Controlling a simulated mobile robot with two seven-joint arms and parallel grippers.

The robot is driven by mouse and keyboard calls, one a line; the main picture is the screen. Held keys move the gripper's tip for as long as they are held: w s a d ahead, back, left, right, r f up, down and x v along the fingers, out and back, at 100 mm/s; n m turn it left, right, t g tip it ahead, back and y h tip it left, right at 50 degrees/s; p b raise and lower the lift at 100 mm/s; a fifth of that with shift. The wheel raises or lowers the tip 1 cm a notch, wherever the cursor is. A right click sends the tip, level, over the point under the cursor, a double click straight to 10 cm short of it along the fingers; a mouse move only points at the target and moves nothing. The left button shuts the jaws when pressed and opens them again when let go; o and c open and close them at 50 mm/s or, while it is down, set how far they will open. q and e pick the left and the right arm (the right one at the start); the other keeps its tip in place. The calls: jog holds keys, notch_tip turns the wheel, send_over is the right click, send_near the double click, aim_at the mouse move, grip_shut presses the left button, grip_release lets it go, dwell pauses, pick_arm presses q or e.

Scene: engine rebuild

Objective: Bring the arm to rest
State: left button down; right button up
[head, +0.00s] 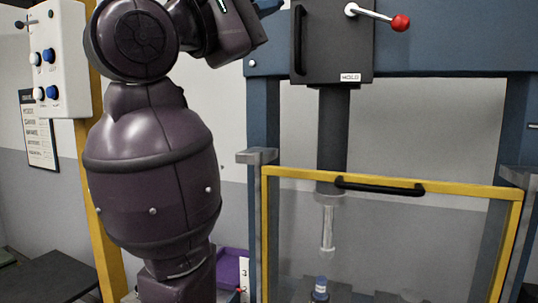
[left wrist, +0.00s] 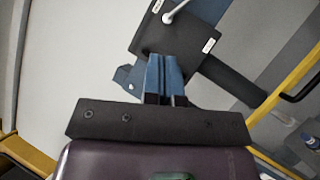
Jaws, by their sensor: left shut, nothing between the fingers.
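My left arm rises on the left side of the head view, in front of the press. In the left wrist view my left gripper (left wrist: 165,80) has blue fingers that are shut with nothing between them. It points toward the dark press head (left wrist: 178,32), which lies behind it in that view. In the head view the wrist runs up to the top edge, and the fingers are mostly out of frame. My right gripper is in neither view.
The blue press has a dark head (head: 335,50), a red-knobbed lever (head: 400,22) and a ram (head: 332,130). A yellow-framed guard (head: 390,180) with a black handle stands in front. A control box (head: 58,60) is at left, and a purple bin (head: 231,264) is low behind my arm.

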pick_arm(q)
jog(key=w+a+f+m+t+y, duration=0.4)
jog(key=w+f+m, duration=0.1)
jog(key=w+f, duration=0.15)
jog(key=w+a+f+m+t+y, duration=0.4)
jog(key=w+a+f, duration=0.15)
jog(key=f, duration=0.25)
jog(key=w+a+f+m+g+y, duration=0.1)
jog(key=w+a+f+y, duration=0.15)
jog(key=f, duration=1.05)
jog(key=w+a+f+m+y, duration=0.1)
jog(key=a+f+m+y, duration=0.2)
jog(key=f, duration=1)
jog(key=s+a+f+n+g+y, duration=0.15)
jog(key=s+a+f+g, duration=0.35)
jog(key=f, duration=0.8)
jog(key=s+a+f+m+y, duration=0.1)
jog(key=s+a+f+y, duration=0.15)
jog(key=s+f, duration=0.7)
jog(key=s+a+f+g, duration=0.2)
jog(key=s+f, duration=0.5)
jog(key=f, duration=0.2)
jog(key=s+a+f+n+g, duration=0.1)
jog(key=s+a+f+g, duration=0.1)
jog(key=s+f, duration=0.6)
jog(key=shift+s+a+f+g, duration=0.2)
jog(key=shift+a+f+g, duration=0.1)
jog(key=shift+f, duration=0.1)
